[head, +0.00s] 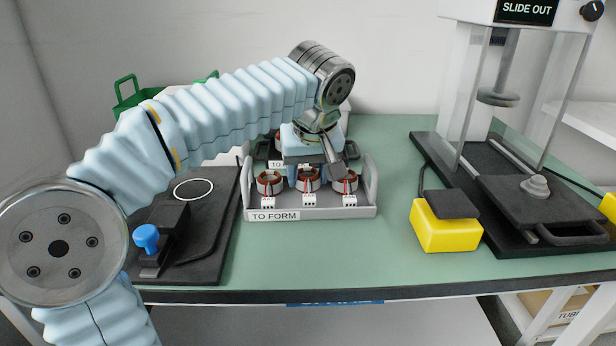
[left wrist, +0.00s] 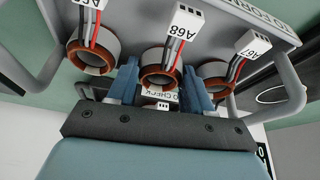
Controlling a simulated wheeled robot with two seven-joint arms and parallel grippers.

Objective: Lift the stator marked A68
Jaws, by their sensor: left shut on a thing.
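The stator marked A68 (left wrist: 158,66) is a grey ring with copper-brown rims, red and grey leads and a white connector. It is the middle one of three in the front row of the grey TO FORM tray (head: 318,213), and shows in the head view (head: 308,185). My left gripper (left wrist: 160,84) points down over it, its blue fingers on either side, shut on it. In the head view the gripper (head: 308,174) partly hides the stator. I cannot tell any clear gap beneath it. My right gripper is not in view.
A second tray sits behind. A dark fixture with a blue knob (head: 146,238) is left. A yellow box (head: 446,228) and a press are right. Green bench between is clear.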

